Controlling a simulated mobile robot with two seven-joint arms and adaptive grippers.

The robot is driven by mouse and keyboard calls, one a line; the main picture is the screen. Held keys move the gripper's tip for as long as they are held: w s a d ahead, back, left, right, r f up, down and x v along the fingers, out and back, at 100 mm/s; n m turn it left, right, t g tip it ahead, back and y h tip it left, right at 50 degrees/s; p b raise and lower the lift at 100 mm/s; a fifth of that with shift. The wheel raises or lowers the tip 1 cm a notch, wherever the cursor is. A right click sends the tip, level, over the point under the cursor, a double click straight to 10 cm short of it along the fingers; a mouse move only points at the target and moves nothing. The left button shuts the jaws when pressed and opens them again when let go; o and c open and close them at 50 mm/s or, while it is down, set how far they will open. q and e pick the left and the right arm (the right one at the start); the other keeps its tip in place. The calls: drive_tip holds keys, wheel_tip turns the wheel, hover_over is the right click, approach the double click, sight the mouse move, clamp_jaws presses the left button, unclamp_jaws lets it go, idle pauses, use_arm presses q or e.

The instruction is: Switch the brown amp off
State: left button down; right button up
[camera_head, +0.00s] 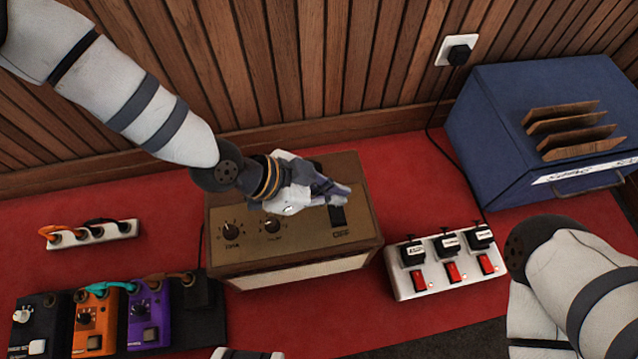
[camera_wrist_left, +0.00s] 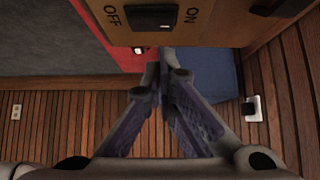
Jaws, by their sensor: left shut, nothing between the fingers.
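The brown amp (camera_head: 304,251) stands on the red surface in the middle of the head view, with two dark knobs on its top panel. Its black rocker switch (camera_head: 338,216) is at the right of the panel. In the left wrist view the switch (camera_wrist_left: 152,18) shows close up between the words OFF and ON. My left gripper (camera_head: 343,194) is shut and empty, its fingertips above the amp's panel just behind the switch. I cannot tell whether the fingertips touch the amp. My right arm is at the lower right of the head view; its fingers are not in view.
A power strip (camera_head: 438,289) with several plugs and red switches lies right of the amp. A blue box (camera_head: 500,125) stands at the back right. A pedalboard with orange (camera_head: 96,322) and purple (camera_head: 148,318) pedals is at the lower left. A small white strip (camera_head: 92,236) lies behind it.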

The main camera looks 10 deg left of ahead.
sight(337, 213)
use_arm(q)
wheel_tip(337, 213, down, 2)
drive_tip(key=shift+f+b, duration=0.1)
drive_tip(key=shift+b, duration=0.25)
